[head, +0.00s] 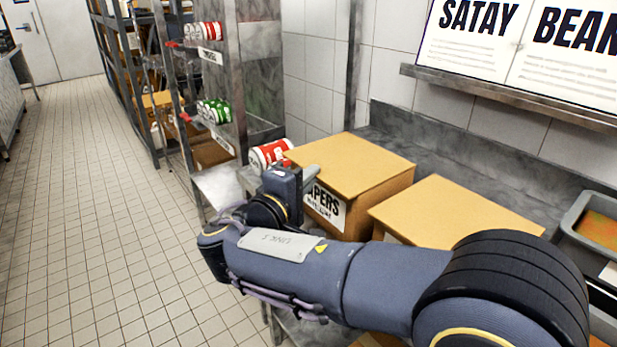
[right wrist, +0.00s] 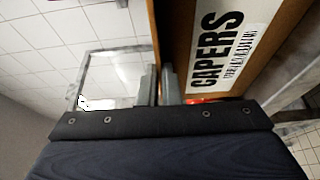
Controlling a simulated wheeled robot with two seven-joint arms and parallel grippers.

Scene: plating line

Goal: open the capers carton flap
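The capers carton (head: 346,170) is a brown box on the counter, with a white CAPERS label on its front. Its top flap looks flat and closed. The label also shows in the right wrist view (right wrist: 226,45), turned on its side. My right gripper (head: 312,173) is at the carton's left top edge, its fingers pointing right. In the right wrist view its fingertips (right wrist: 159,86) are close together beside the carton's edge. Whether they pinch the flap cannot be made out. My left gripper is out of view.
A second closed brown carton (head: 455,212) stands to the right, close to the capers carton. A grey bin (head: 574,232) is at the far right. A metal rack (head: 240,60) with red and green cans stands to the left. The tiled floor (head: 90,200) is clear.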

